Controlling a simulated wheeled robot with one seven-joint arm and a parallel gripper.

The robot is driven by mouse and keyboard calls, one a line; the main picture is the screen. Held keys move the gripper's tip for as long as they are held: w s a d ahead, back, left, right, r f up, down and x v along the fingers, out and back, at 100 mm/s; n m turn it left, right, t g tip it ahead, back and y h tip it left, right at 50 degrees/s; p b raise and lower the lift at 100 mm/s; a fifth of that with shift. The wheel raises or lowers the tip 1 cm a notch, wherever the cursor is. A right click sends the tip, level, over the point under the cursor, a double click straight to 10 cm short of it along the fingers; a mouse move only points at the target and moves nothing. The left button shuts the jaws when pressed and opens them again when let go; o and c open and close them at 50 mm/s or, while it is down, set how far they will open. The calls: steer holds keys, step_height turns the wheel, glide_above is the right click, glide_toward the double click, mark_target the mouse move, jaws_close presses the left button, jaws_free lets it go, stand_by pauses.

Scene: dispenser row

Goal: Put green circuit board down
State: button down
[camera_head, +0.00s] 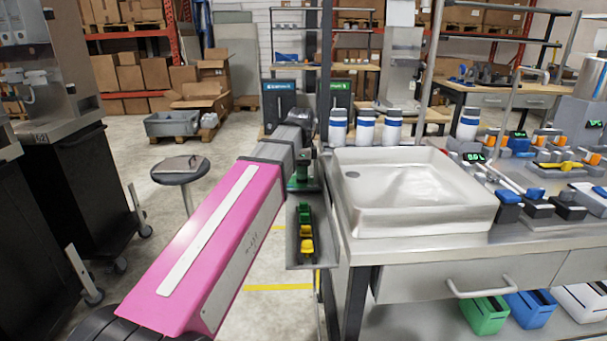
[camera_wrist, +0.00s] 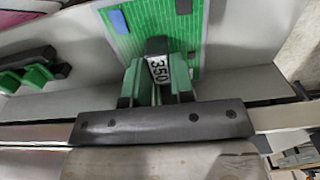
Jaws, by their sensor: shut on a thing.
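The green circuit board (camera_wrist: 150,24) fills the top middle of the wrist view. It has blue parts on it and a black block marked 350 (camera_wrist: 159,66) at its near edge. My gripper (camera_wrist: 157,88) has its green-tipped fingers closed on either side of that block. A grey surface lies behind the board; I cannot tell whether the board touches it. In the head view my gripper (camera_head: 301,176) is at the end of my pink arm, just left of the white basin. The board cannot be made out clearly there.
A narrow grey tray (camera_head: 291,258) with green and yellow pieces sits just below my gripper. The white basin (camera_head: 410,215) is on the bench to the right, with several white bottles (camera_head: 365,127) behind it. A round stool (camera_head: 181,170) stands left of my arm.

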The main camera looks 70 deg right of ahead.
steer(key=shift+d+f, duration=0.75)
steer(key=shift+d, duration=0.1)
steer(key=shift+a+f, duration=0.1)
steer(key=c, duration=1)
jaws_free()
step_height(320, 180, up, 12)
steer(key=shift+r, duration=0.1)
